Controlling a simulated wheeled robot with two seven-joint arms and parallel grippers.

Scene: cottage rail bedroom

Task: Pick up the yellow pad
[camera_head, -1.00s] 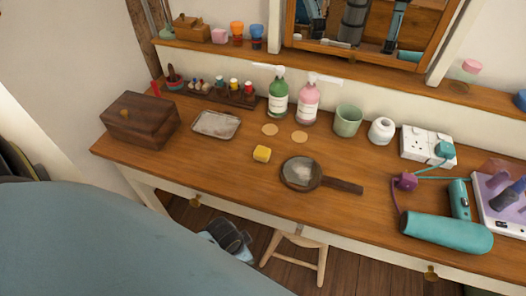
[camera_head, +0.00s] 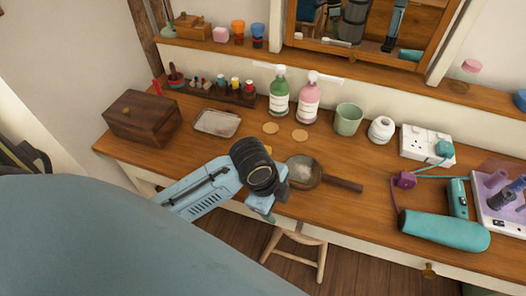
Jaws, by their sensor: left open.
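The yellow pad (camera_head: 268,149) lies on the wooden dressing table (camera_head: 170,158). Only a sliver of it shows past the black wrist joint of my left arm, which hides the rest from this view. My left gripper (camera_head: 266,208) is light blue and hangs over the table's front edge, nearer to me than the pad. It is open, and I see nothing held in it. Whether it is above or below the table top is hard to tell. My right gripper is not in view.
A round hand mirror (camera_head: 303,171) lies just right of my left wrist. Two round pads (camera_head: 300,136), a metal tray (camera_head: 217,123) and green (camera_head: 279,97) and pink (camera_head: 308,103) bottles stand behind. A wooden box (camera_head: 142,117) is left, a teal hairdryer (camera_head: 440,230) right. A stool (camera_head: 295,250) is below.

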